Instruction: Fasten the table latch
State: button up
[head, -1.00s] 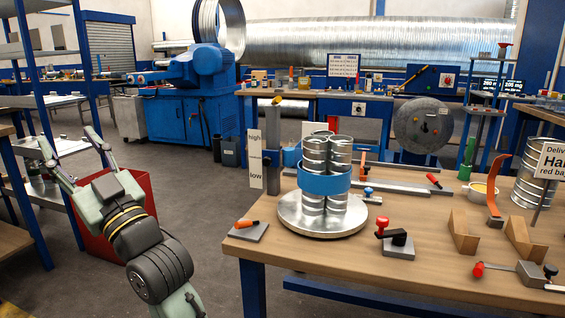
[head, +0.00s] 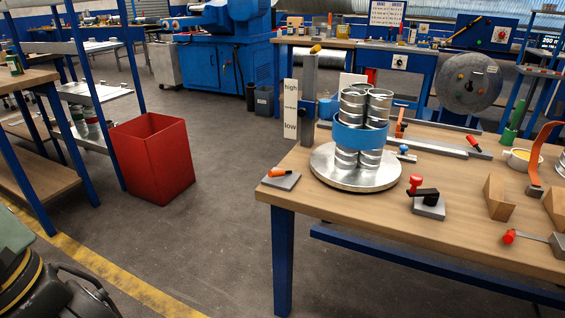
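A small grey plate with an orange handle (head: 281,177) lies at the left front corner of the wooden workbench (head: 330,215). Another latch-like block with a red knob and black lever (head: 425,198) stands right of the round metal turntable (head: 355,180). I cannot tell which of these is the table latch, or whether either is fastened. The turntable carries several upright metal cans bound by a blue band (head: 360,137). My gripper is out of view; only part of my arm shows at the bottom left corner, far from the workbench.
A red bin (head: 152,160) stands on the floor left of the workbench, beside a blue-framed shelf (head: 98,95). A high/low post (head: 309,85) rises behind the turntable. Brown angled blocks (head: 496,197) and a red-tipped tool (head: 530,238) lie at right. The floor between bin and workbench is clear.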

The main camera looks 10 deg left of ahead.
aim_at(274, 173)
jog(key=i+j+z, duration=0.15)
jog(key=j, duration=0.65)
jog(key=i+j+z, duration=0.2)
jog(key=j, duration=0.65)
jog(key=i+j+z, duration=0.15)
jog(key=j, duration=0.65)
jog(key=j+z, duration=0.15)
jog(key=j, duration=0.7)
